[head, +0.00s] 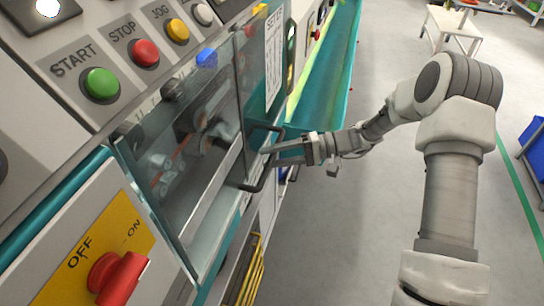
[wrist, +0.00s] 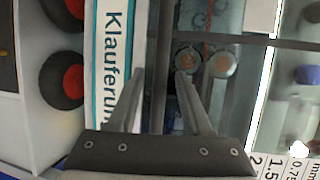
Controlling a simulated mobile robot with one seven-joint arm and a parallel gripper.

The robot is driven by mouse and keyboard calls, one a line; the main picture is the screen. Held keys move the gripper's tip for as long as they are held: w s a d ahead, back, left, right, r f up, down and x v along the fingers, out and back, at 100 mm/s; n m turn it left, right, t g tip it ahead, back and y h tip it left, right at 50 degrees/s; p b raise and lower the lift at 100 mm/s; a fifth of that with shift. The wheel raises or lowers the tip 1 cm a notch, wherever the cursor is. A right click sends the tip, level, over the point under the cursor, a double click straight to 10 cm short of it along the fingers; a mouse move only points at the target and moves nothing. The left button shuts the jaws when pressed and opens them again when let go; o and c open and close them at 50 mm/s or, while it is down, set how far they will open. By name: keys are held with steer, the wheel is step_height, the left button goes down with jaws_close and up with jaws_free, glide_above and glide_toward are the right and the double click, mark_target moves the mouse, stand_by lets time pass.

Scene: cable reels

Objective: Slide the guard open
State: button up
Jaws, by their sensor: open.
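The guard (head: 183,205) is a clear panel with a pale frame on the machine's front, and reels show behind it. Its dark bracket handle (head: 262,183) sticks out at the right side of the panel. My gripper (head: 272,156) is at the handle, with its fingers open and reaching toward the bar from the right. In the wrist view, the open fingers (wrist: 160,75) have a dark upright bar between them; I cannot tell whether they touch it.
Above the guard are a green START button (head: 101,83), a red STOP button (head: 145,52) and a yellow JOG button (head: 177,30). A red OFF/ON switch (head: 118,277) is at lower left. A teal trough (head: 325,75) runs behind. Grey floor (head: 350,230) is clear to the right.

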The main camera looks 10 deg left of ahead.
steer(key=shift+a, duration=0.1)
jaws_close()
stand_by(1.4)
